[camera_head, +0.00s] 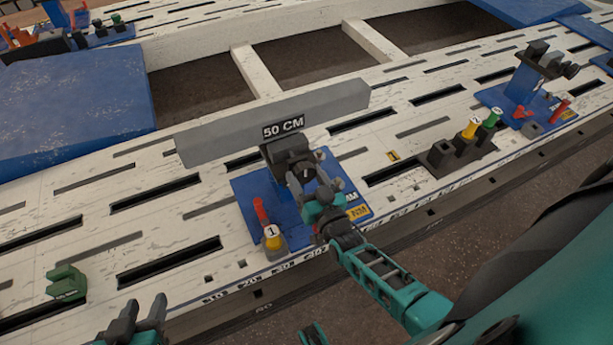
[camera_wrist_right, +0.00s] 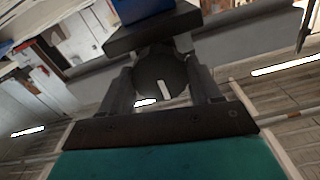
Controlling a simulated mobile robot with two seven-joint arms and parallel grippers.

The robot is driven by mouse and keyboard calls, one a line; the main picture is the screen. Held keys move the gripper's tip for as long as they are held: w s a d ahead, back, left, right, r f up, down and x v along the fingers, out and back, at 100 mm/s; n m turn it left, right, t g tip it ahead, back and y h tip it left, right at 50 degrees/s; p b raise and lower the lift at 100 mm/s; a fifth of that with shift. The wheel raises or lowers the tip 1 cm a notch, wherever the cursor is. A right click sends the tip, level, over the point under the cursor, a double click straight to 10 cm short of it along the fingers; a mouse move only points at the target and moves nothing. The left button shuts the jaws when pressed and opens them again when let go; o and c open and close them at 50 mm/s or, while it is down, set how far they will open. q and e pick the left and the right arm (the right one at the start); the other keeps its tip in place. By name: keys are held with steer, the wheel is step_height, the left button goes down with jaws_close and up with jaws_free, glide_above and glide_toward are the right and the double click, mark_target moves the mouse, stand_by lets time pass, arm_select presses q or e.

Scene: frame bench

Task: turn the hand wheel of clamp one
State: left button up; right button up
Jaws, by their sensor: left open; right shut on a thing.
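The near clamp stands on a blue base plate (camera_head: 246,190), with a dark clamp head (camera_head: 284,150) below a grey bar marked "50 CM" (camera_head: 340,100). A yellow knob marked 1 (camera_head: 273,237) stands on the plate's front corner beside a red lever (camera_head: 261,211). My right gripper (camera_head: 312,180) reaches the clamp head from the front and largely hides the hand wheel. In the right wrist view, the dark round hand wheel (camera_wrist_right: 150,74) with a pale mark sits between my fingers, which are shut on it. My left gripper (camera_head: 140,318) is open and empty at the bottom left.
A dark rack (camera_head: 441,155) with yellow (camera_head: 471,128) and green (camera_head: 491,118) knobs stands to the right. Another blue clamp (camera_head: 523,84) is beyond it. A green bracket (camera_head: 66,283) lies at the left. The slotted white beam (camera_head: 110,235) is mostly clear left of the plate.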

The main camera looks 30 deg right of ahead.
arm_select(q)
steer(key=shift+s+f, duration=0.2)
steer(key=shift+s, duration=0.05)
arm_select(e)
steer(key=o, duration=1.1)
steer(key=shift+c, duration=0.2)
arm_select(q)
steer(key=shift+w+r, duration=0.1)
steer(key=shift+r, duration=0.15)
arm_select(e)
steer(key=shift+s, duration=0.3)
arm_select(q)
steer(key=shift+s+a+p, duration=0.3)
steer(key=shift+a+p, duration=0.2)
steer(key=shift+p, duration=0.4)
arm_select(e)
steer(key=s, duration=1.2)
steer(key=shift+s+a, duration=0.15)
steer(key=shift+a, duration=0.2)
arm_select(q)
steer(key=shift+w+d+r, duration=0.1)
steer(key=shift+w+r, duration=0.05)
steer(key=shift+r, duration=0.15)
